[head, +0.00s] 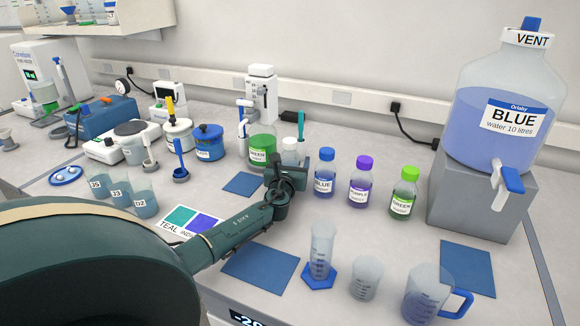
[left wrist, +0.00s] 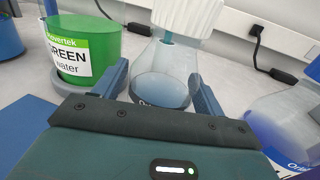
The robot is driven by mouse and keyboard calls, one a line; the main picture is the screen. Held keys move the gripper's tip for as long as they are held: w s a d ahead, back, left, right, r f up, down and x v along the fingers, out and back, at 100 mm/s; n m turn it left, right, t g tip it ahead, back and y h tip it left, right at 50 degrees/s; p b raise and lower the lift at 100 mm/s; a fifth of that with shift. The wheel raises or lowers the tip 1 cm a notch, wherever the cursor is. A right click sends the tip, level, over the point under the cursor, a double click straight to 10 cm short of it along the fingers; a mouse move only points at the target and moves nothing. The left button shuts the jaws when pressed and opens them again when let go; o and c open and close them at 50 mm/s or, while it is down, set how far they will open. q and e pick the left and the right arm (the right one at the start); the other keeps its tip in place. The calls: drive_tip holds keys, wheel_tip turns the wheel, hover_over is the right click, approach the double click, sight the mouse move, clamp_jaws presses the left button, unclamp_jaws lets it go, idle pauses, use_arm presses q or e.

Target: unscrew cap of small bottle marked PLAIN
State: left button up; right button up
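A small clear bottle with a white cap (head: 290,145) stands upright between the green jar and the blue-capped bottle; its label is hidden, so I cannot read PLAIN. In the left wrist view the small bottle (left wrist: 163,75) holds clear liquid, and its white cap (left wrist: 190,15) is on top. My left gripper (head: 298,165) is open, low in front of the bottle. Its fingers (left wrist: 160,88) are spread on either side of the bottle's lower body; I cannot tell whether they touch it. My right gripper is not in view.
Close by on the left is the GREEN water jar (head: 262,142). On the right stand the BLUE bottle (head: 325,175), a purple-capped bottle (head: 362,183) and a green-capped bottle (head: 403,195). A measuring cylinder (head: 321,250) and beakers stand in front. The blue mat (head: 262,268) is bare.

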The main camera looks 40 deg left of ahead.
sight(291, 138)
use_arm(q)
drive_tip(key=c, duration=1)
wheel_tip(291, 138, up, 10)
drive_tip(key=p, duration=0.3)
drive_tip(key=o, duration=0.6)
drive_tip(key=c, duration=1)
drive_tip(key=shift+s, duration=0.1)
